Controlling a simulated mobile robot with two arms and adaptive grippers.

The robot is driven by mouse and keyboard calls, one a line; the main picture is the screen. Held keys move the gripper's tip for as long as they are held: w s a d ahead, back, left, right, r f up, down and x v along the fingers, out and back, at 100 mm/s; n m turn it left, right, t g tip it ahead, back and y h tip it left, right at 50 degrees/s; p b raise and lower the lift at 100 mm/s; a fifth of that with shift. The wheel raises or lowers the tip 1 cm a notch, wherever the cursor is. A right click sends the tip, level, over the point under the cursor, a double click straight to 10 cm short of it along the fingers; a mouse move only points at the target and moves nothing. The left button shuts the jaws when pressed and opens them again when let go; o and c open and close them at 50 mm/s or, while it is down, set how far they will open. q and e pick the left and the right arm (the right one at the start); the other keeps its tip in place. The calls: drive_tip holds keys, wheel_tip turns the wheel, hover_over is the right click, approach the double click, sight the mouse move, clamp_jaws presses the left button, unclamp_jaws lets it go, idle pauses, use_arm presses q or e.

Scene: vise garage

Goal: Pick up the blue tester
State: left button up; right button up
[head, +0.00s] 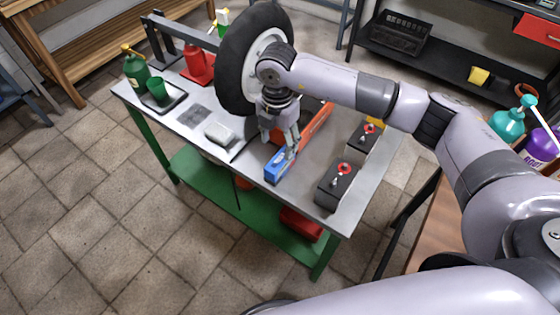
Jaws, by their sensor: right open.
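The blue tester (277,170) lies near the front edge of the metal-topped workbench (210,150). Its near end shows; its far part is partly covered by my right gripper. My right gripper (280,148) points down over the tester with its fingers apart. From this angle I cannot tell whether the fingers touch it. My left gripper is not in view.
A long orange-red object (316,126) lies just beyond the tester. Two dark boxes with red knobs (335,187) stand to its right. A big tyre (236,62) stands behind my gripper. A light grey block (220,135) lies left of the gripper.

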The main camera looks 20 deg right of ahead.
sight(280, 158)
wheel_tip(280, 158, down, 4)
drive_tip(key=shift+r, duration=0.2)
drive_tip(key=f, duration=0.1)
drive_tip(key=f+p, duration=0.1)
drive_tip(key=f, duration=0.2)
drive_tip(key=shift+d+f, duration=0.2)
drive_tip(key=shift+d, duration=0.1)
drive_tip(key=shift+f, duration=0.3)
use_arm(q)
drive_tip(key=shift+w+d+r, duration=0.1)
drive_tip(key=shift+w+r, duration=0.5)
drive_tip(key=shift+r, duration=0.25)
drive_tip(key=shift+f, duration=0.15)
use_arm(e)
drive_tip(key=shift+f, duration=0.25)
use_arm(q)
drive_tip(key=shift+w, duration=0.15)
use_arm(e)
clamp_jaws()
